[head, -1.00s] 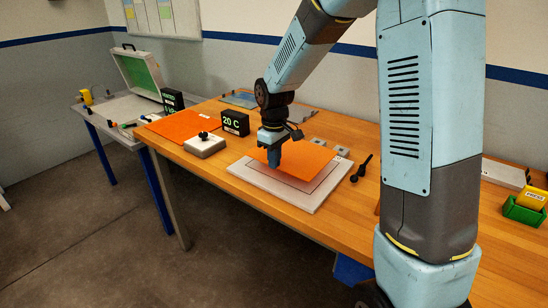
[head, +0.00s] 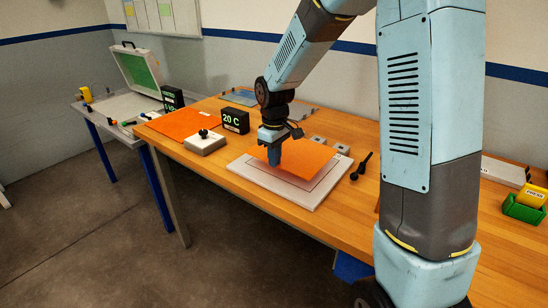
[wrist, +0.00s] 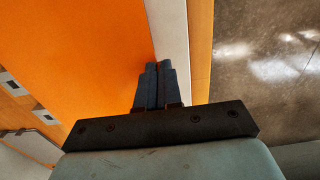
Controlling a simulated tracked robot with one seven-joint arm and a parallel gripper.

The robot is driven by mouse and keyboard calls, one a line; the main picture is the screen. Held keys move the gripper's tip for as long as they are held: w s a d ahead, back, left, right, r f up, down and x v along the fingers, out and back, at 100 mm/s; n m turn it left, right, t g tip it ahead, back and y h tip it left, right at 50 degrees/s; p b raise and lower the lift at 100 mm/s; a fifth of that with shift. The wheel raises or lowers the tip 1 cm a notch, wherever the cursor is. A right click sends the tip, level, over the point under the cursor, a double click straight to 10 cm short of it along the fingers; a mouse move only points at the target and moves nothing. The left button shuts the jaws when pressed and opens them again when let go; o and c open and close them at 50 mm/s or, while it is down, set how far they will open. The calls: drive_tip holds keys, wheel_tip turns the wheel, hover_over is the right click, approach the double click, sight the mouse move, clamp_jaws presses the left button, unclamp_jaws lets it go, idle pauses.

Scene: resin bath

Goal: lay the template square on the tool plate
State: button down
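The template, a thin orange sheet (head: 307,157), is over the white tool plate (head: 310,203), whose thin dark outline shows along the near and right sides. The sheet sits toward the back of that outline; I cannot tell whether it touches the plate or is held just above it. My gripper (head: 274,165) points down at the sheet's near left edge. In the wrist view my gripper's fingers (wrist: 158,65) are closed together at the edge of the orange sheet (wrist: 85,50), with the pale plate (wrist: 171,35) beside it. The fingers hide the pinched edge.
A white block with a black knob (head: 205,142), a "20 C" display (head: 236,119) and another orange sheet (head: 178,126) are to the left. A black handled tool (head: 361,167) lies right of the plate. Small metal pieces (head: 342,149) lie behind. A green bin (head: 523,209) is at far right.

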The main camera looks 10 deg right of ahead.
sight(275, 179)
drive_tip(key=shift+f, duration=0.6)
drive_tip(key=shift+f, duration=1.45)
drive_tip(key=shift+f, duration=0.25)
drive_tip(key=c, duration=1.2)
unclamp_jaws()
drive_tip(key=shift+r, duration=0.15)
drive_tip(key=shift+r, duration=3.35)
